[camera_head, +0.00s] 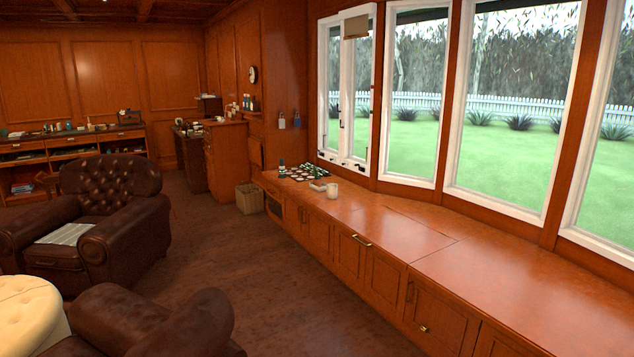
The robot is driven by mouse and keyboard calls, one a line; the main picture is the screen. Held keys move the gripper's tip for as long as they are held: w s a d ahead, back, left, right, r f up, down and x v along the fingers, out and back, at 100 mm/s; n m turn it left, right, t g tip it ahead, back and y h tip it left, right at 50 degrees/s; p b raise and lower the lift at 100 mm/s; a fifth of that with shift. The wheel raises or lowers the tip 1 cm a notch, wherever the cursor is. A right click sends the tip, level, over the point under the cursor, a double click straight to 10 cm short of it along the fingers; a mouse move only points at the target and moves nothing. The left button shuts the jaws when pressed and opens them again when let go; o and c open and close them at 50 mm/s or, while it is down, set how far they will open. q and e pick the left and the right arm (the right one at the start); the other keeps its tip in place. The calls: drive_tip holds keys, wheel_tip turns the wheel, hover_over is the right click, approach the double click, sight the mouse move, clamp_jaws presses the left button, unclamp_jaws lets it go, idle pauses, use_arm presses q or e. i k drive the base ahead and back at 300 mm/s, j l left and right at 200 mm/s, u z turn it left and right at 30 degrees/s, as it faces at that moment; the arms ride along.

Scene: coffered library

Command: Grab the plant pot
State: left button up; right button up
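No plant pot can be made out for certain. A small pale cup-shaped vessel (332,190) stands upright on the wooden window bench (385,222), towards its far end. It is too small in the picture to tell whether it is a pot, and no plant shows in it. Neither of my grippers is in view.
A tray of small items (305,172) lies beyond the vessel. Dark leather armchairs (105,195) and a cream tufted seat (28,312) stand at the left. A bin (249,198) stands by the bench's far end. The brown floor (240,270) between is clear.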

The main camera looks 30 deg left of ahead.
sight(317, 181)
drive_tip(key=i, duration=0.7)
drive_tip(key=i+j+u, duration=0.25)
drive_tip(key=i, duration=0.25)
drive_tip(key=i+u, duration=0.25)
drive_tip(key=i, duration=0.25)
drive_tip(key=i+l+u, duration=0.1)
drive_tip(key=i+u, duration=0.15)
drive_tip(key=i, duration=0.2)
drive_tip(key=i+l+u, duration=0.25)
drive_tip(key=i, duration=0.25)
drive_tip(key=i+l+u, duration=0.25)
drive_tip(key=i, duration=0.25)
drive_tip(key=i+j+u, duration=0.2)
drive_tip(key=i+u, duration=0.15)
drive_tip(key=i, duration=0.65)
drive_tip(key=i+l+u, duration=0.15)
drive_tip(key=i+u, duration=0.2)
drive_tip(key=i, duration=0.65)
drive_tip(key=i+z, duration=0.15)
drive_tip(key=i, duration=0.3)
drive_tip(key=i+j+z, duration=0.1)
drive_tip(key=i, duration=0.35)
drive_tip(key=i+j+z, duration=0.15)
drive_tip(key=i, duration=0.3)
drive_tip(key=i+j+z, duration=0.15)
drive_tip(key=i, duration=0.3)
drive_tip(key=j, duration=0.1)
